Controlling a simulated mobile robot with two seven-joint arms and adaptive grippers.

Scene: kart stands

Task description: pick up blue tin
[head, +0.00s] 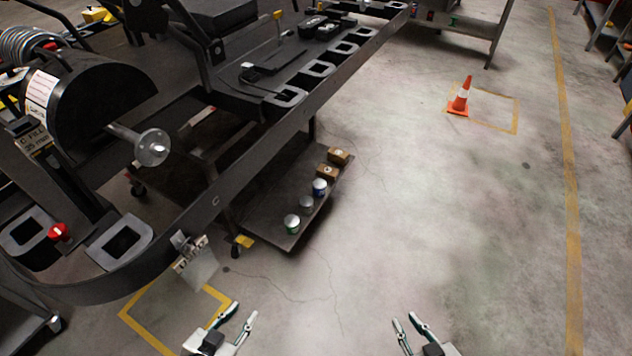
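The blue tin (319,188) has a pale lid and stands upright on the low shelf (268,225) of the dark kart stand. A small greyish tin (306,204) and a green tin (291,224) stand nearer to me in the same row. Two brown boxes, a nearer one (328,172) and a farther one (338,156), sit behind the blue tin. My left gripper (243,312) is open and empty at the bottom, over the floor, well short of the shelf. My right gripper (403,318) is open and empty at the bottom, also away from the tins.
The dark kart stand (215,205) fills the left, its upper rail overhanging the shelf's left side. A hanging tag (196,265) is near its front corner. An orange cone (460,96) stands at the right rear. The floor right of the shelf is clear.

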